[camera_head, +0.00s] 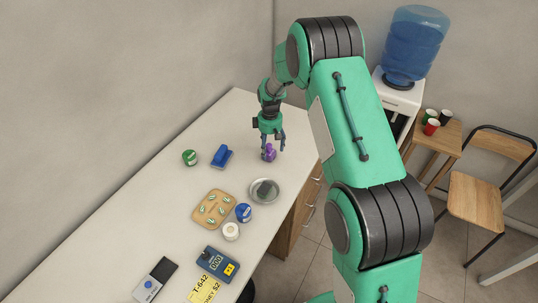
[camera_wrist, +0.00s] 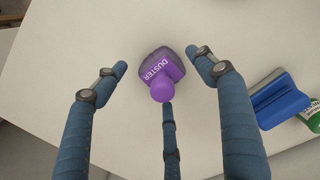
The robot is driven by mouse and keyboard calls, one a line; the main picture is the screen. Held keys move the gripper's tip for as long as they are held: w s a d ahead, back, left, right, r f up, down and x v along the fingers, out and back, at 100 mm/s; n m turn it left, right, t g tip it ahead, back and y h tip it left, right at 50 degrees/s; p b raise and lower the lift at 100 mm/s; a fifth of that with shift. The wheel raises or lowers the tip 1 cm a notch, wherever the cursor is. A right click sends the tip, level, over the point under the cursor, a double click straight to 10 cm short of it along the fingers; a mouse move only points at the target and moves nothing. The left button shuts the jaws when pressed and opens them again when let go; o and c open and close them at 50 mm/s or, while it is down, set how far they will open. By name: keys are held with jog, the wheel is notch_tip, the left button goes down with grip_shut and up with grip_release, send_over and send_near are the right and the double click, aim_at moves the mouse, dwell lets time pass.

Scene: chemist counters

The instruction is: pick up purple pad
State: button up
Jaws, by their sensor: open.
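The purple pad (camera_head: 269,153) stands on the white counter near its right edge, beneath my gripper. In the wrist view the purple pad (camera_wrist: 162,74) has a round knob, a darker translucent-looking base and the word DUSTER on it. My gripper (camera_head: 270,135) is directly over it, pointing down. In the wrist view my gripper (camera_wrist: 158,78) has its three fingers spread around the pad, one on each side and one below in the picture. Gaps show between the side fingers and the pad. The lower finger's tip appears close to the knob; I cannot tell whether they touch.
A blue pad (camera_head: 222,157) and a green-lidded jar (camera_head: 190,158) stand left of the purple pad. A round dish (camera_head: 265,191), a wooden tray (camera_head: 200,221), a blue jar (camera_head: 243,212) and a white roll (camera_head: 231,231) are nearer. A wall (camera_head: 110,90) borders the counter's left.

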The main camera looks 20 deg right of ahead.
aim_at(270, 151)
jog(key=shift+f, duration=1.5)
jog(key=c, duration=1.4)
jog(key=shift+o, duration=0.2)
jog(key=shift+r+p, duration=0.35)
jog(key=shift+r, duration=4.65)
